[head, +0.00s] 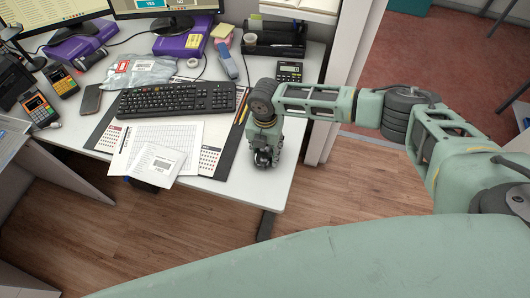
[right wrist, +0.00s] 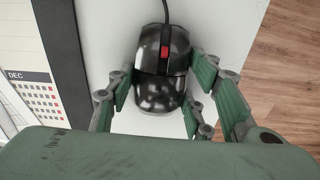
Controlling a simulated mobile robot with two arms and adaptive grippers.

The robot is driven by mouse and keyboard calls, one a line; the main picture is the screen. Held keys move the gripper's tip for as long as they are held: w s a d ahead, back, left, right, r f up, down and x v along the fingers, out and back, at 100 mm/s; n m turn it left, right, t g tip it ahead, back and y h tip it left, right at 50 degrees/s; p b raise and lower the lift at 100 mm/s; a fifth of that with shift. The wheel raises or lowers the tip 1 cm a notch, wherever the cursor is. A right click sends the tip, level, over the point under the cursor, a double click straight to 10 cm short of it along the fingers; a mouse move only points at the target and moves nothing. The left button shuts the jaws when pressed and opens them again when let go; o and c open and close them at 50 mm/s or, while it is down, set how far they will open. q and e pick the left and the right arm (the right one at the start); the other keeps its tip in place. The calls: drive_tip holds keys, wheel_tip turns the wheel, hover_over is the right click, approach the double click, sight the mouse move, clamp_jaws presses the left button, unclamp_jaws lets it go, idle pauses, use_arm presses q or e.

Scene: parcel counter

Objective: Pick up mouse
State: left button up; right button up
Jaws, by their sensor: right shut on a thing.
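The mouse (right wrist: 161,72) is black and glossy with a red scroll wheel and a cable running away from its front. It lies on the white desk (head: 308,70), right of the desk mat. My right gripper (right wrist: 160,105) is around the mouse from above, with green-padded fingers on both sides of it. In the head view the right gripper (head: 265,155) points down at the desk's right front part and hides most of the mouse. My left gripper is in neither view.
A keyboard (head: 178,98) and papers (head: 160,146) lie on the dark-edged mat left of the gripper. A calculator (head: 289,71) and a black organizer (head: 272,40) stand behind it. The desk's right edge is close, with wooden floor (head: 340,200) beyond.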

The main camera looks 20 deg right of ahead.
sight(267, 150)
drive_tip(key=c, duration=0.3)
drive_tip(key=shift+c, duration=0.8)
drive_tip(key=shift+w+r, duration=0.1)
drive_tip(key=shift+r, duration=0.5)
wheel_tip(267, 150, up, 3)
drive_tip(key=shift+b, duration=0.45)
drive_tip(key=s+d+r, duration=0.6)
drive_tip(key=s+d, duration=0.1)
drive_tip(key=s, duration=0.2)
drive_tip(key=w+a+f, duration=0.2)
drive_tip(key=w, duration=0.1)
drive_tip(key=w+a+f+b, duration=0.1)
drive_tip(key=w+a+f, duration=0.3)
drive_tip(key=w, duration=0.1)
drive_tip(key=shift+w+a+f+b, duration=0.3)
drive_tip(key=shift+w+a+f, duration=0.15)
drive_tip(key=shift+a+f, duration=0.05)
drive_tip(key=shift+f, duration=0.1)
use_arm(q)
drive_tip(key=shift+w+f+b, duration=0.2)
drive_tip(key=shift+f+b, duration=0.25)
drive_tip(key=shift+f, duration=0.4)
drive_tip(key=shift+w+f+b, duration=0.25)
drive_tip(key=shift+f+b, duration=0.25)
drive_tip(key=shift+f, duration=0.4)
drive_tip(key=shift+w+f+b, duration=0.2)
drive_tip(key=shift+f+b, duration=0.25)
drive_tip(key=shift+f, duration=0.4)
use_arm(e)
drive_tip(key=shift+f, duration=1.35)
